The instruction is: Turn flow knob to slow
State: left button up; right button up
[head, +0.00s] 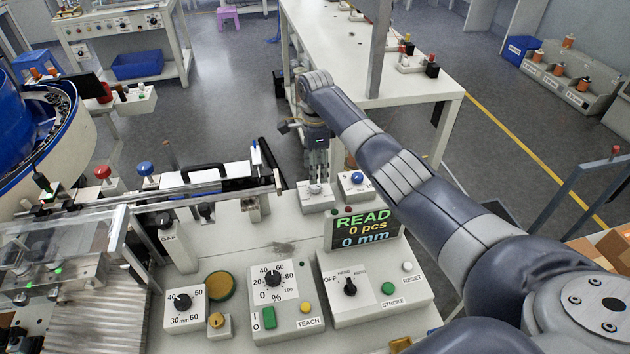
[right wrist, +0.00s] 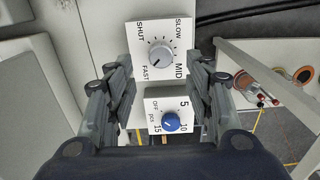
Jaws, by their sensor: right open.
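The flow knob (right wrist: 160,57) is a grey round dial on a white plate marked SHUT, SLOW, MID and FAST. I cannot clearly tell which mark its pointer faces. It also shows in the head view (head: 316,188), on a small box at the back of the panel. My right gripper (head: 316,168) points down just behind and above this box. In the right wrist view its fingers (right wrist: 161,84) are open and empty, spread to either side, with the flow knob beyond them, apart from both. My left gripper is in neither view.
A blue knob (right wrist: 170,122) marked 5, 10, 15 and OFF sits beside the flow knob. The READ display (head: 363,228) stands in front of it in the head view. A panel with a black selector (head: 350,287) lies nearer. A white table (head: 335,60) stands behind.

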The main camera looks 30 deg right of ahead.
aim_at(315, 188)
notch_tip(315, 188, down, 6)
jog(key=shift+f, duration=0.1)
jog(key=shift+c, duration=0.6)
jog(key=shift+w, duration=0.1)
jog(key=c, duration=1)
